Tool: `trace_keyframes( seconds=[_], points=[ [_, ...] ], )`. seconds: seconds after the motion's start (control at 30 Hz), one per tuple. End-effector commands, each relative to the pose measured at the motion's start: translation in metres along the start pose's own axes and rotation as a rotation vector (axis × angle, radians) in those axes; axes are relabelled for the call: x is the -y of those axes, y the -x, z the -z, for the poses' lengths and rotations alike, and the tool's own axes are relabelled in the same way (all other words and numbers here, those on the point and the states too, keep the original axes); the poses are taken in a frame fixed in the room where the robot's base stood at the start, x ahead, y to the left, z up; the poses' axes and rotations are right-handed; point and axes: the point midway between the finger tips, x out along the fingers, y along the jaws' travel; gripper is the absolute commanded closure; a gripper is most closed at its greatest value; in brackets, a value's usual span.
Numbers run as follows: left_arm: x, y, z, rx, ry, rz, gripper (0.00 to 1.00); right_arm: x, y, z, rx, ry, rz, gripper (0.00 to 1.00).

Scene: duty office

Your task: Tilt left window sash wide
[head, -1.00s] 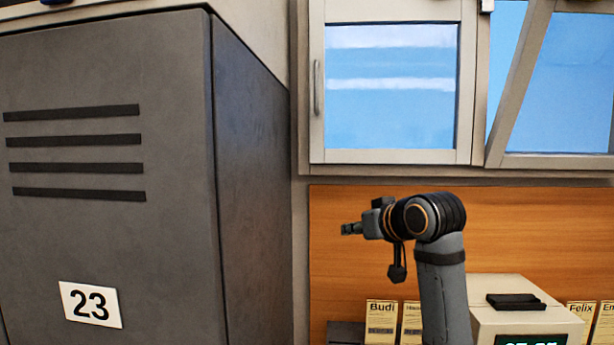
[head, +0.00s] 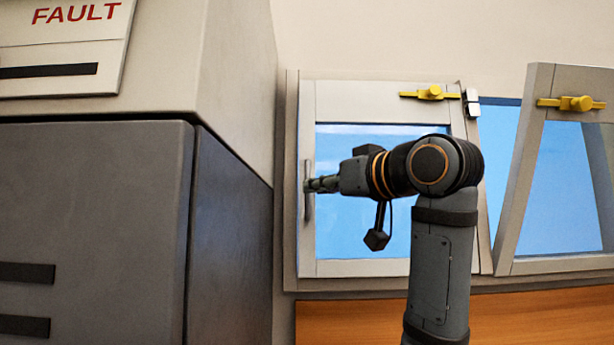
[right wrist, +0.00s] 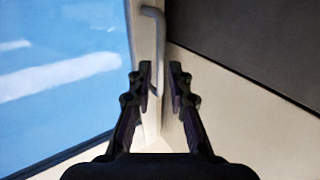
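The left window sash (head: 360,268) has a pale frame around blue glass and looks flush in its surround. A grey vertical bar handle (head: 308,205) is on its left stile. My right gripper (head: 312,185) is at this handle in the head view. In the right wrist view its two fingers (right wrist: 160,75) are apart, with the handle (right wrist: 158,40) running down towards the gap between them. I cannot tell whether they touch it. A yellow latch (head: 430,93) sits on the sash's top rail. My left gripper is not in view.
The right window sash (head: 530,180) stands tilted, with its own yellow latch (head: 572,103). A grey cabinet (head: 90,220) fills the left, close to the handle side. A panel marked FAULT (head: 75,30) is above it. An orange-brown wood panel (head: 350,318) lies below the windows.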

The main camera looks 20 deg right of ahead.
Motion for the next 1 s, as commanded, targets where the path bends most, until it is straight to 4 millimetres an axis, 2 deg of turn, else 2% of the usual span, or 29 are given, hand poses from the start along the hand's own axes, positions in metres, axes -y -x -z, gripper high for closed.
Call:
trace_keyframes(
  seconds=[0.03, 0.13, 0.3, 0.57, 0.73, 1.0],
  points=[
    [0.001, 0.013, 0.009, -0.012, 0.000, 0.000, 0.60, 0.001, -0.011, 0.006, 0.003, -0.002, 0.002, 0.81],
    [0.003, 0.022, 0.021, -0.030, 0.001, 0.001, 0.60, 0.001, -0.027, 0.005, 0.002, -0.001, 0.002, 0.81],
    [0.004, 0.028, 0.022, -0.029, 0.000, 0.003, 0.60, 0.000, -0.042, 0.002, 0.000, -0.001, -0.001, 0.81],
    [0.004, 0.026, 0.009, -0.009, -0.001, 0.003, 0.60, 0.000, -0.044, 0.000, -0.001, 0.000, -0.001, 0.81],
    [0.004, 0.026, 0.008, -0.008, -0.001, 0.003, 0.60, 0.000, -0.044, 0.000, -0.001, 0.000, -0.001, 1.00],
    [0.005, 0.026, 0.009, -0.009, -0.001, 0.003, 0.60, 0.000, -0.044, 0.000, -0.001, 0.000, -0.001, 1.00]
  ],
)
